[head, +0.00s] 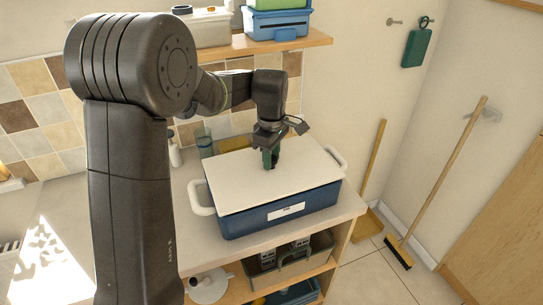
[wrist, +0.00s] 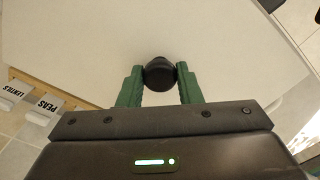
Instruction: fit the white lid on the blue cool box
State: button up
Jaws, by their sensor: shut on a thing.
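The blue cool box (head: 285,208) stands on the counter, with a white label on its front and white handles at its ends. The white lid (head: 235,175) lies over its top, roughly lined up with the box; I cannot tell whether it is fully seated or slightly above the rim. My gripper (head: 270,160) points down at the lid's middle. In the wrist view, the green fingers of my gripper (wrist: 160,80) are shut on the lid's round black knob (wrist: 159,72). The lid (wrist: 90,40) fills most of that view, and the box is hidden beneath it.
A wall shelf (head: 315,40) with several containers is above and behind. The counter (head: 190,235) has bare space left of the box. A glass (head: 204,142) and a white bottle (head: 174,152) stand behind it. A broom (head: 440,175) leans at the right.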

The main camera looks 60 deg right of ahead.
jog(key=shift+f+b, duration=0.3)
jog(key=shift+f, duration=0.25)
jog(key=o, duration=1.5)
notch_tip(320, 180, up, 14)
jog(key=shift+f+b, duration=0.1)
jog(key=shift+b, duration=0.5)
notch_tip(320, 180, down, 14)
jog(key=shift+r+p, duration=0.1)
jog(key=shift+p, duration=0.55)
jog(key=shift+r, duration=0.15)
